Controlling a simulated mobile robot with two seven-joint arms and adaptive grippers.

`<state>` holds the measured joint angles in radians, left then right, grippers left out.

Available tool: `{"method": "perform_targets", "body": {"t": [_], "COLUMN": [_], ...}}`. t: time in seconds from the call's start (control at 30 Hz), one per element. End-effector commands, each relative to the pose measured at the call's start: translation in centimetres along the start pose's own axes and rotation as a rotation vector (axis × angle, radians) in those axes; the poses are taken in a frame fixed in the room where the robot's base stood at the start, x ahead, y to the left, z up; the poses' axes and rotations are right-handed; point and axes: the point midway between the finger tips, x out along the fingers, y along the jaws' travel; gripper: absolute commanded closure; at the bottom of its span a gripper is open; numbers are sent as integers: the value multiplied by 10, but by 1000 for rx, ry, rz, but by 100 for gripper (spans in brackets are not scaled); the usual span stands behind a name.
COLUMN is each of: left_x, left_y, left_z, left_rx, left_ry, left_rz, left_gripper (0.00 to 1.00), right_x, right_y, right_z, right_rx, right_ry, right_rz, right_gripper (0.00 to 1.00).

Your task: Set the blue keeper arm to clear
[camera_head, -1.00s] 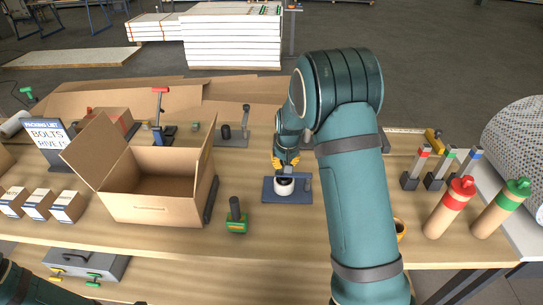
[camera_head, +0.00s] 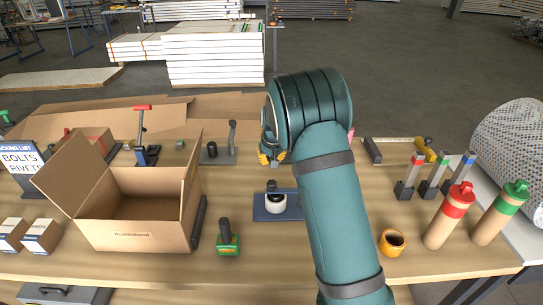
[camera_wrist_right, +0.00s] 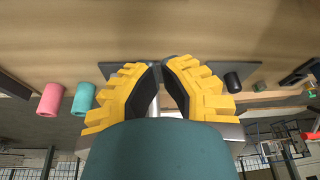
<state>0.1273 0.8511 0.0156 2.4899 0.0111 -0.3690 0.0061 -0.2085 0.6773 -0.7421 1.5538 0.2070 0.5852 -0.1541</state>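A short upright arm with a blue tip (camera_head: 468,160) stands at the right, in a row with a green-tipped and a red-tipped one. I cannot tell which setting it is in. A blue plate (camera_head: 295,207) in the middle carries a white cup-like part (camera_head: 276,204) with a dark knob (camera_head: 272,187). My right gripper (camera_head: 271,158) is above and behind this plate, apart from it. In the right wrist view its yellow fingers (camera_wrist_right: 161,68) have tips close together. A pale bar shows between them, and whether they grip anything is unclear. My left gripper is out of view.
An open cardboard box (camera_head: 140,236) stands left of the blue plate, and a green-based handle (camera_head: 228,243) in front. A grey plate with an upright lever (camera_head: 232,136) is behind.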

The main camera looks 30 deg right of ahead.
Motion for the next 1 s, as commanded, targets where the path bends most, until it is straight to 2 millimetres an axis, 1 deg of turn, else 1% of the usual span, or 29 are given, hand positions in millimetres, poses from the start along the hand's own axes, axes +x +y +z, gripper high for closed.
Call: {"method": "perform_targets", "body": {"t": [0.03, 0.1, 0.2, 0.27, 0.3, 0.33, 0.5, 0.6, 0.73, 1.0], "left_x": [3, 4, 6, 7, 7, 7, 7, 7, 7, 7], "left_y": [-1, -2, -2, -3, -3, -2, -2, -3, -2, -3], "left_z": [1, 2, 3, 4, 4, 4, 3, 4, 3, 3], "left_rx": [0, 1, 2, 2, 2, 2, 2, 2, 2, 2], "left_ry": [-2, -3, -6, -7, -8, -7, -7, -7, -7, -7], "left_rz": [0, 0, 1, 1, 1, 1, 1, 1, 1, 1], "left_gripper": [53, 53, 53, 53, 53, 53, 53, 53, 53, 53], "right_x": [13, 27, 47, 55, 48, 46, 40, 38, 37, 37], "right_y": [0, 0, 1, 0, 0, -1, -1, 0, 0, 0], "right_z": [1, 1, 1, 2, 8, 12, 29, 34, 38, 38], "right_rx": [-2, 0, -1, -1, 0, -1, -1, 0, 0, -1], "right_ry": [-3, -3, -3, -2, 1, 0, -1, 1, 0, 0], "right_rz": [2, 2, 2, 1, -1, -1, 0, 0, 0, 1], "right_gripper": [100, 100, 100, 100, 100, 100, 100, 100, 100, 100]}}
